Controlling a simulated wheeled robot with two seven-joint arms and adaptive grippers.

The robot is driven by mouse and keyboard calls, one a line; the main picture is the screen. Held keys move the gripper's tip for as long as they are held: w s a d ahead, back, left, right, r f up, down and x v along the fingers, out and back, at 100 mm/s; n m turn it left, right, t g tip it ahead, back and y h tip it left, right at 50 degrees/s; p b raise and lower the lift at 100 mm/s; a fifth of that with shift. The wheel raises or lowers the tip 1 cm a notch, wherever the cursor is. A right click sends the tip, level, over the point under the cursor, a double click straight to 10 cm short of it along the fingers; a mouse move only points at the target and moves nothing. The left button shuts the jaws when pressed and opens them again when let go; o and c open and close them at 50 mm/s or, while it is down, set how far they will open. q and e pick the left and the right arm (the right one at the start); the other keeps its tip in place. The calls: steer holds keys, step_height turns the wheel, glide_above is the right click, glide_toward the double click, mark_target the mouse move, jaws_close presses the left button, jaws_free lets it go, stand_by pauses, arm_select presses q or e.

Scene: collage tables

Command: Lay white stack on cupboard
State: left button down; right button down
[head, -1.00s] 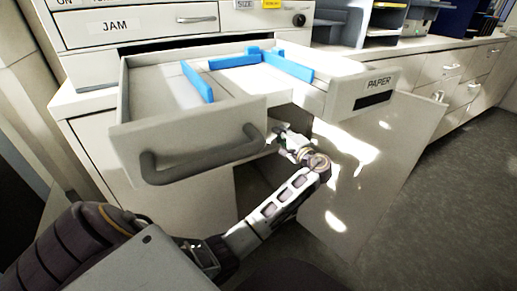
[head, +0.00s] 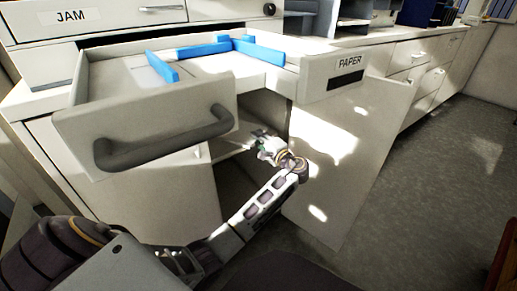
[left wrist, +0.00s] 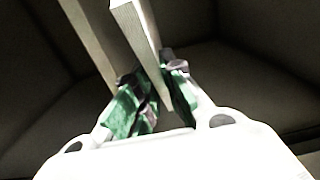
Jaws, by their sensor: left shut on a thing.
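My left gripper (head: 264,143) is inside the opening of the low white cupboard (head: 160,200), under the pulled-out drawer. In the left wrist view its green-padded fingers (left wrist: 155,92) are shut on a pale, flat-sided white stack (left wrist: 133,25), which sticks out beyond the fingertips and is tilted in the picture. A second pale strip (left wrist: 88,45) shows beside it, and I cannot tell whether it is part of the same stack. In the head view the stack is not clearly visible. Dark interior surfaces surround the gripper in the wrist view. My right gripper is not in view.
The open drawer (head: 75,125) with a grey handle (head: 165,140) and blue dividers (head: 195,50) overhangs the opening. The open cupboard door (head: 350,170) stands right of my arm. Clear floor (head: 440,170) lies farther right.

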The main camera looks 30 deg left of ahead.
arm_select(q)
step_height(320, 180, down, 5)
steer(key=shift+b, duration=1.2)
steer(key=shift+f, duration=0.1)
steer(key=c, duration=1.5)
jaws_free()
